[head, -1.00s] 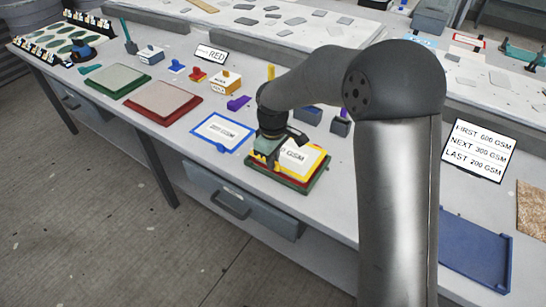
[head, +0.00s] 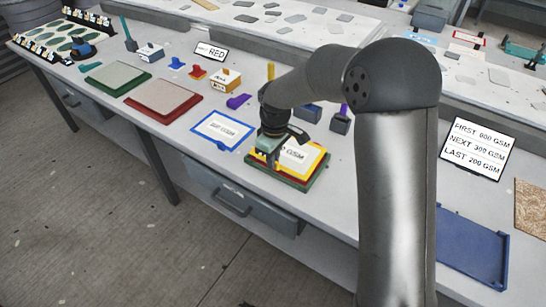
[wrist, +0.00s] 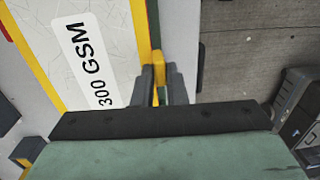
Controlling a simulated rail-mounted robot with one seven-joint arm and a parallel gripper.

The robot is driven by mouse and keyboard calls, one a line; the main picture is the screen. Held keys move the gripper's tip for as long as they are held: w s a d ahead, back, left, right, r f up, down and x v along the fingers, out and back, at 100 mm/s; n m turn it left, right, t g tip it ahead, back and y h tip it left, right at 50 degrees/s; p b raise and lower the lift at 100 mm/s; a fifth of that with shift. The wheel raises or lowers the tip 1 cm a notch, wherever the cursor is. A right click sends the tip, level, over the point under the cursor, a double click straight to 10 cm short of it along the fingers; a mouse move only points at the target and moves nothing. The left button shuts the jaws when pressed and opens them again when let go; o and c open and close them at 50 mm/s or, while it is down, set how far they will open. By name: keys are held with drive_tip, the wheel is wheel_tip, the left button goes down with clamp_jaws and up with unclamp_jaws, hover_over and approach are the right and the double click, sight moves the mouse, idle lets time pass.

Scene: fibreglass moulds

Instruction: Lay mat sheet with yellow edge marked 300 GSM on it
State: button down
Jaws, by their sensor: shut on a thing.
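The mat sheet with a yellow edge (head: 312,160) carries a white label; the wrist view shows this sheet (wrist: 112,25) with "300 GSM" readable. It is over a red-edged layer (head: 256,170) on a green mould base (head: 294,186), roughly lined up with them. I cannot tell whether it rests on the layer or hangs just above. My gripper (head: 272,162) is at the sheet's near-left side. In the wrist view my gripper (wrist: 160,85) is shut on the sheet's yellow tab. My wrist hides part of the sheet in the head view.
A blue-edged sheet (head: 222,131) lies to the left. Red (head: 163,98) and green (head: 117,78) moulds stand farther left. A sign (head: 475,148) lists 600, 300 and 200 GSM. A blue tray (head: 470,250) is at right. A "RED" sign (head: 211,51) stands behind.

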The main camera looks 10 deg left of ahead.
drive_tip(key=shift+f, duration=0.25)
drive_tip(key=shift+f+b, duration=0.3)
drive_tip(key=shift+b, duration=0.05)
drive_tip(key=shift+r+g+y+p, duration=0.1)
drive_tip(key=shift+g+y+p, duration=0.25)
drive_tip(key=shift+p, duration=0.55)
drive_tip(key=shift+s+g, duration=0.1)
drive_tip(key=shift+g, duration=0.15)
drive_tip(key=shift+w+d+r+p, duration=0.1)
drive_tip(key=shift+w+r+p, duration=0.25)
drive_tip(key=shift+r+p, duration=0.2)
drive_tip(key=shift+f+t+b, duration=0.1)
drive_tip(key=shift+t+b, duration=0.5)
drive_tip(key=shift+b, duration=0.5)
drive_tip(key=shift+t+h, duration=0.3)
drive_tip(key=shift+h, duration=0.15)
drive_tip(key=shift+b, duration=0.35)
